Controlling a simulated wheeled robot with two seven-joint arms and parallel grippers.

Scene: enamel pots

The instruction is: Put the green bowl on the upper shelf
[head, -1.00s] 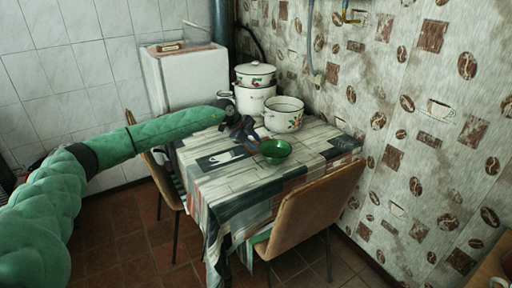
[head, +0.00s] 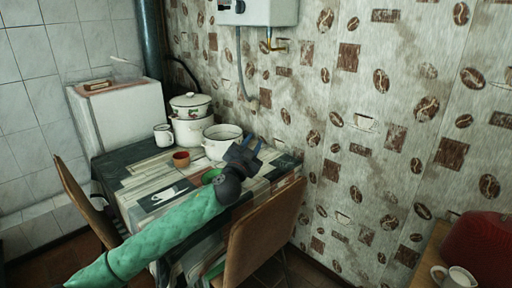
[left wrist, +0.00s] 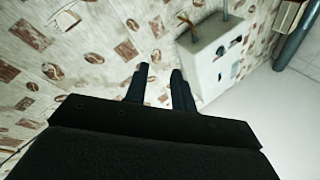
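The green bowl (head: 209,176) stands on the table near its middle, partly hidden by my left wrist. My left gripper (head: 243,152) is above the table's right part, to the right of the bowl and apart from it. In the left wrist view its two fingers (left wrist: 160,88) stand apart with nothing between them, pointing towards the wall and a white heater. My right gripper is in neither view. I see no upper shelf in these views.
On the table (head: 132,177) stand a white pot (head: 217,149), stacked enamel pots (head: 190,130), a white mug (head: 162,133) and a reddish cup (head: 181,159). A chair (head: 262,235) stands in front. The white heater (head: 258,10) hangs on the wall. A red object (head: 478,247) is at right.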

